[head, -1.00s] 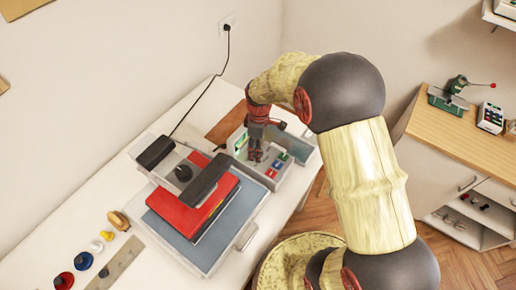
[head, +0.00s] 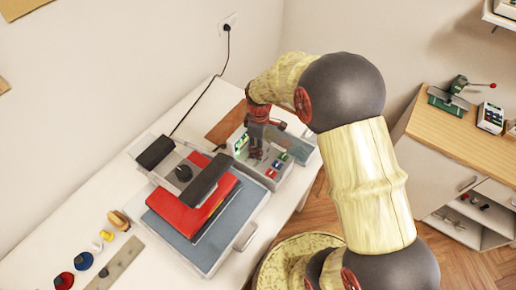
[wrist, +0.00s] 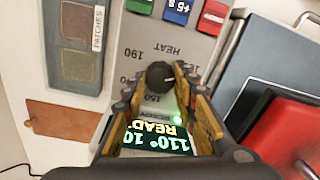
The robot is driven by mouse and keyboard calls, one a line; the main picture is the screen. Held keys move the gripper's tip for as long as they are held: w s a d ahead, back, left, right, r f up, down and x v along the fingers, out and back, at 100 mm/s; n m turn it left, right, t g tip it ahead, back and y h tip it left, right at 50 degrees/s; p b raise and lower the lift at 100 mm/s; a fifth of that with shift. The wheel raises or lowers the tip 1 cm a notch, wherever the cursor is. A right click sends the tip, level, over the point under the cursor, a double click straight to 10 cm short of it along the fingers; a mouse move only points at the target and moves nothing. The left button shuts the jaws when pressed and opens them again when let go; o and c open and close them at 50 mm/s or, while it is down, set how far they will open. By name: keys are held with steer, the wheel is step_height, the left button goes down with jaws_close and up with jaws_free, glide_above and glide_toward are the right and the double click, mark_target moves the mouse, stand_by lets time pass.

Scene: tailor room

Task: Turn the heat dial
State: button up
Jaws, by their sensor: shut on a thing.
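The heat dial (wrist: 160,75) is a small dark round knob on the grey control panel, under the label "HEAT" and by the printed numbers 190 and 150. A pale mark shows on its right side. My gripper (wrist: 160,88) has a finger on each side of the dial and is shut on it. In the head view my gripper (head: 256,150) points down at the control box (head: 272,181) and hides the dial. A lit green display (wrist: 158,138) between the fingers reads 110° and READY, upside down in the wrist view.
A red and grey heat press (head: 190,216) stands left of the control box. Green, blue and red buttons (wrist: 177,11) lie beyond the dial. A patches tray (wrist: 78,50) is beside it. Colored knobs (head: 83,261) lie on the white table at lower left.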

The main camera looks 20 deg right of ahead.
steer(key=shift+m, duration=0.3)
steer(key=m+p, duration=0.1)
steer(key=m, duration=0.4)
steer(key=shift+m, duration=0.3)
steer(key=m, duration=0.5)
steer(key=shift+p, duration=0.35)
steer(key=shift+m, duration=0.4)
steer(key=o, duration=1.2)
steer(key=shift+c, duration=0.2)
